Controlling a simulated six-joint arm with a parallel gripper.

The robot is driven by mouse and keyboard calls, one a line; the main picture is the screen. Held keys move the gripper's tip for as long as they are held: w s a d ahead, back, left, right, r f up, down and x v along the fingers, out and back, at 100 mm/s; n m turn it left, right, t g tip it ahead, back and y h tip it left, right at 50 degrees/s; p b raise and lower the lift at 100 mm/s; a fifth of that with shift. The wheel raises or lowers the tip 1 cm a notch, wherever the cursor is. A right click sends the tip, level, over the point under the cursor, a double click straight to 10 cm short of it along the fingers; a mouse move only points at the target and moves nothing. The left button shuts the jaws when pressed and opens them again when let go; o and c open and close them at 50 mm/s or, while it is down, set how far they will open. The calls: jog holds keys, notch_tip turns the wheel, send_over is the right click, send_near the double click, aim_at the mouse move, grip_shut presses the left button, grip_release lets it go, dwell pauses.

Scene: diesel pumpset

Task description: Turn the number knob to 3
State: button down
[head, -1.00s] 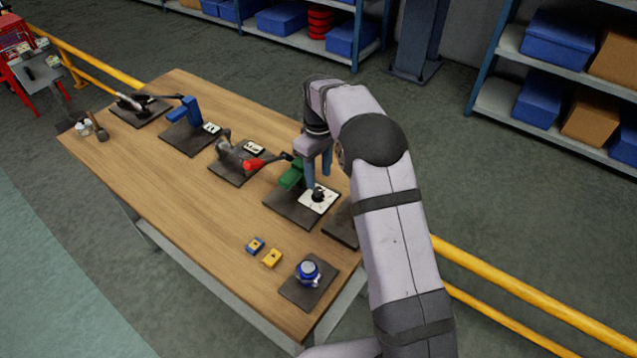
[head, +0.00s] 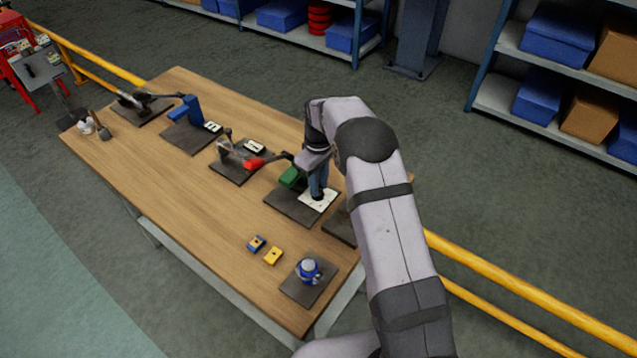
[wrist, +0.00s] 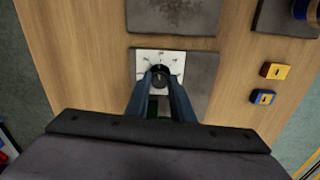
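The number knob (wrist: 160,72) is a dark round knob on a white dial plate (wrist: 172,59) with small markings. My gripper (wrist: 160,77) is down at the dial, with one blue finger on each side of the knob. I cannot tell whether the fingers press on it. The markings are too small to read, and the fingers hide part of the dial. In the head view my gripper (head: 317,194) covers most of the knob, and the white dial plate (head: 327,204) shows around it.
A green block (head: 289,177) stands close behind the dial. A red-handled lever (head: 254,163) is to its left. Blue (head: 256,243) and yellow (head: 273,256) blocks and a blue round part (head: 308,269) are nearer the front. The wooden table (head: 190,205) is bare at left-centre.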

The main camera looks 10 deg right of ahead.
jog(key=shift+m, duration=0.8)
jog(key=shift+r, duration=0.1)
jog(key=c, duration=1.5)
grip_release()
jog(key=shift+c, duration=0.2)
jog(key=shift+r+b, duration=1.5)
jog(key=shift+r, duration=2.15)
